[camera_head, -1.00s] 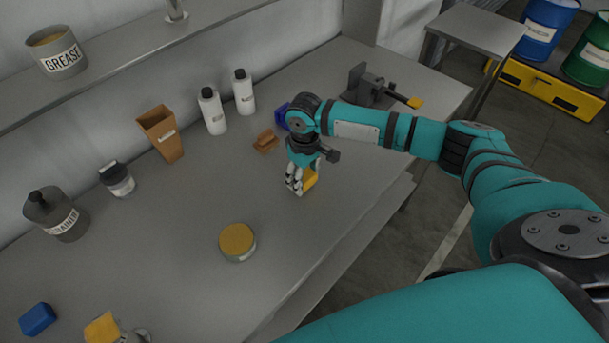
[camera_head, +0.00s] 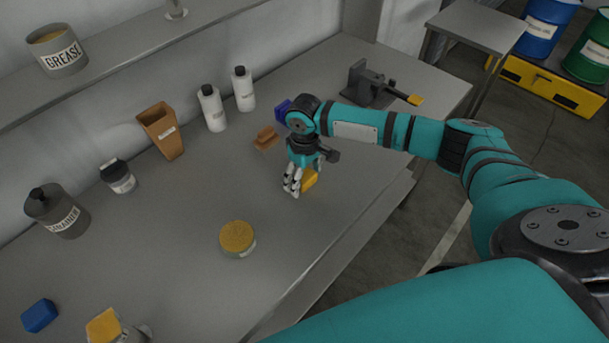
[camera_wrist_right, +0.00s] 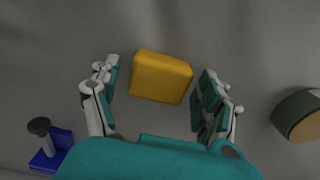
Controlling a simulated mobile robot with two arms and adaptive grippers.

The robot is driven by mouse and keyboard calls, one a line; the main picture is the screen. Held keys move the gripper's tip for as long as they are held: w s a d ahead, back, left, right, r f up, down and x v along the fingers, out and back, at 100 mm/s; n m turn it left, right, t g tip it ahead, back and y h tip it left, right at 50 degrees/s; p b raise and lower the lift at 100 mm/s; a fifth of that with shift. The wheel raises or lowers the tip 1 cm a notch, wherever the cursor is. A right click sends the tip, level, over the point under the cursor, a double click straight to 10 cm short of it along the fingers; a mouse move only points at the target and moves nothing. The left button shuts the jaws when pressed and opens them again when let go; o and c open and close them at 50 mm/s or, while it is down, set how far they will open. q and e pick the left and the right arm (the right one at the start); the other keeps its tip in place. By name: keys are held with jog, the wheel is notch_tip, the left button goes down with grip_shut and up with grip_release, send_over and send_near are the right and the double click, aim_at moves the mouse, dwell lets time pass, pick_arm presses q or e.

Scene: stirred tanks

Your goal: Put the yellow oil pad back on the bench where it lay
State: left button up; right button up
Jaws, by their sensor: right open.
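The yellow oil pad (camera_head: 309,181) lies on the grey bench (camera_head: 205,190), partly hidden behind my right gripper in the head view. My right gripper (camera_head: 296,188) points down over it from the end of the teal arm. In the right wrist view the pad (camera_wrist_right: 160,77) sits between the two spread fingers of the right gripper (camera_wrist_right: 158,85), with a gap on each side. The gripper is open and holds nothing. My left gripper is not in view.
A tin with a yellow top (camera_head: 237,238) stands nearer on the bench. A brown block (camera_head: 265,138), white bottles (camera_head: 212,108) and a brown bin (camera_head: 161,131) stand behind. A vise-like tool (camera_head: 372,85) is at the far right. The bench middle is clear.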

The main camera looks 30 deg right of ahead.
aim_at(304, 175)
notch_tip(304, 175, up, 12)
jog(key=b, duration=0.2)
jog(key=shift+s+f, duration=0.1)
dwell(0.6)
